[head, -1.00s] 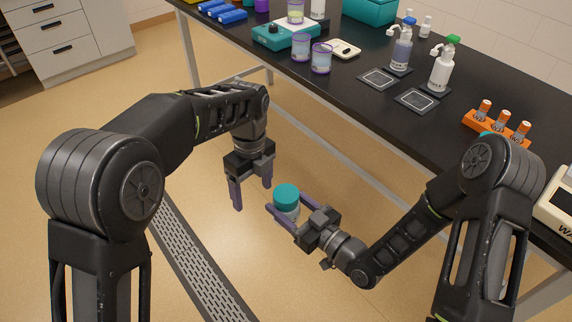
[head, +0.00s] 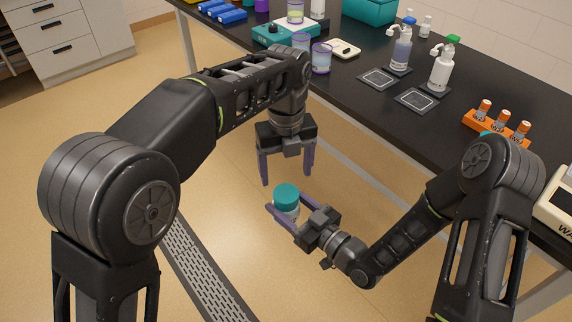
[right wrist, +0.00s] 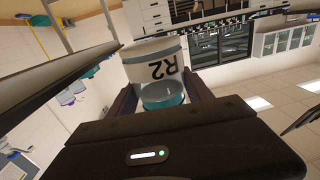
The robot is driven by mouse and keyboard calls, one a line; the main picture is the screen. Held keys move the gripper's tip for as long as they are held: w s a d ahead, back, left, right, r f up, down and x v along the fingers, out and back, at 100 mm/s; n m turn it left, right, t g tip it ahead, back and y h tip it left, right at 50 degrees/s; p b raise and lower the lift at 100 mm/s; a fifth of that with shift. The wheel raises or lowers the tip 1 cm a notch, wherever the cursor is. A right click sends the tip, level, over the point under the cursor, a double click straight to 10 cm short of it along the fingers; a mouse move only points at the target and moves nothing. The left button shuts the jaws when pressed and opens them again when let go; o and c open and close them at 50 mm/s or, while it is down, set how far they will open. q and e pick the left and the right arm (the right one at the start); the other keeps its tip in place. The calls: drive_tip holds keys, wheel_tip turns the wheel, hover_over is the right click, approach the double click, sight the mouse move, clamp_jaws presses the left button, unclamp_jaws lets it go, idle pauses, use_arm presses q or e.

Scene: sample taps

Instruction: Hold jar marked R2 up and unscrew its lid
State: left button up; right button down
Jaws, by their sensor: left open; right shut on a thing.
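The jar marked R2 (right wrist: 155,62) is a clear jar with a white label, held by my right gripper off the table, in the air over the floor. Its teal lid (head: 286,195) is on top in the head view; the jar body below is partly hidden by the fingers. My right gripper (head: 287,213) is shut around the jar's body. In the right wrist view the label "R2" appears upside down between the fingers. My left gripper (head: 287,174) is open and empty, fingers pointing down, just above the lid and apart from it.
The black bench (head: 350,108) runs behind and to the right. On it stand two pump bottles (head: 441,68), dark square mats (head: 415,99), purple-rimmed beakers (head: 321,59) and an orange rack (head: 497,128) with vials. Open floor lies below the grippers.

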sight(286, 193)
use_arm(q)
wheel_tip(286, 193, down, 7)
drive_tip(key=shift+r, duration=0.1)
idle(0.4)
